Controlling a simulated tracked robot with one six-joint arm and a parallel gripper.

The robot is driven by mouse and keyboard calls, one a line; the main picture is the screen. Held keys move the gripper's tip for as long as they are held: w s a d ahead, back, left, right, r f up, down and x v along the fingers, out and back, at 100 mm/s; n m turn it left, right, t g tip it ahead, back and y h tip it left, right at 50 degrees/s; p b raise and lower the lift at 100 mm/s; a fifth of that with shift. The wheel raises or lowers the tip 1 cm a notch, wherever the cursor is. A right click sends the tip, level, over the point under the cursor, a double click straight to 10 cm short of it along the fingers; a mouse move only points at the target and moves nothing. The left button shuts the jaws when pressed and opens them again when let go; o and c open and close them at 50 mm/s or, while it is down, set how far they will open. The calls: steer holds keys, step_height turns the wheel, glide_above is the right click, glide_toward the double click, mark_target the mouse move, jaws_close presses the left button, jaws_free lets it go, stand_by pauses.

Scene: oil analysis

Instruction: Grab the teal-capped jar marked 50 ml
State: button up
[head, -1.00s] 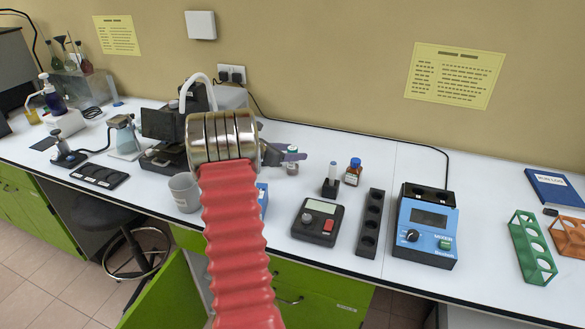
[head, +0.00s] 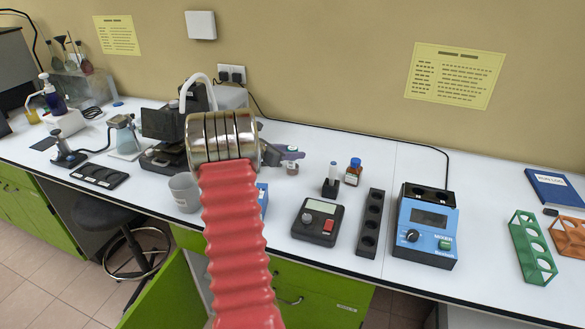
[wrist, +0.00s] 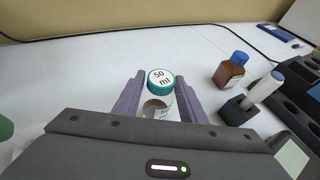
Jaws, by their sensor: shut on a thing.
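The teal-capped jar (wrist: 160,82) shows in the wrist view, its white lid marked "50 ml". It stands upright between the two purple fingers of my gripper (wrist: 157,95), which is shut on it. Its lower body is partly hidden by the gripper housing. In the head view, my gripper (head: 291,155) reaches right from behind my arm, and a small part of the jar (head: 292,168) shows at the fingers. I cannot tell whether the jar's base touches the bench.
A blue-capped brown bottle (head: 354,172) and a marker in a black holder (head: 331,181) stand close to the right of the jar. A black scale-like device (head: 318,222), a black rack (head: 370,222) and a blue mixer (head: 427,225) stand farther right. A grey cup (head: 185,192) stands left.

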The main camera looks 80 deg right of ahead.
steer(key=shift+r, duration=0.1)
steer(key=shift+c, duration=0.4)
step_height(320, 180, up, 18)
stand_by(0.3)
